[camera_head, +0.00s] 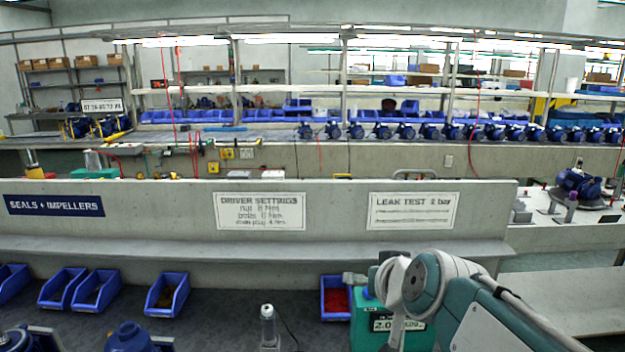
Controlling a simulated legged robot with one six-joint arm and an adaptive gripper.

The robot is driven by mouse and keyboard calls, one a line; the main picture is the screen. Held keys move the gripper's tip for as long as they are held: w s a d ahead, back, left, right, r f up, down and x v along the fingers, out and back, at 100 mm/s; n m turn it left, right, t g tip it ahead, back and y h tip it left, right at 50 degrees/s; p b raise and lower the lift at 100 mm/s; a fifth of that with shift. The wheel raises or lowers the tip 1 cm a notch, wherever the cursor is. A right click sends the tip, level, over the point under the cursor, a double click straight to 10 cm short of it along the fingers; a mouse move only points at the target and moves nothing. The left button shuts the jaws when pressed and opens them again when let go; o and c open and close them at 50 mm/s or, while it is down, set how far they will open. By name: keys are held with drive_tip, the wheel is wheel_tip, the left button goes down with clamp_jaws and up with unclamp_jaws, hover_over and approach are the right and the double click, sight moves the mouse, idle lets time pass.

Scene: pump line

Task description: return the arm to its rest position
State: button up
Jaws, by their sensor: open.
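My arm, teal and white, rises from the lower right corner and bends at a round joint in the lower right of the head view. A pale link hangs down from that joint. My gripper cannot be made out; the end of the arm is hidden or out of frame. Behind the arm stands a teal box (366,322) with a white number label, partly covered by the arm.
Several blue bins (167,294) stand on the dark bench (225,320), one with red contents (335,300). A grey-white bottle-like object (268,326) stands near the front, with blue pump parts (130,338) to the left. A grey ledge and signed panel (160,215) close the back.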

drive_tip(key=s+d+f+g+h, duration=0.1)
drive_tip(key=s+d+f+g, duration=0.1)
drive_tip(key=s+f, duration=0.3)
drive_tip(key=s+d+f+g+h, duration=0.2)
drive_tip(key=s+d+f+g, duration=0.1)
drive_tip(key=s, duration=0.9)
wheel_tip(320, 180, down, 2)
drive_tip(key=shift+s+d+f, duration=0.25)
drive_tip(key=shift+d, duration=0.5)
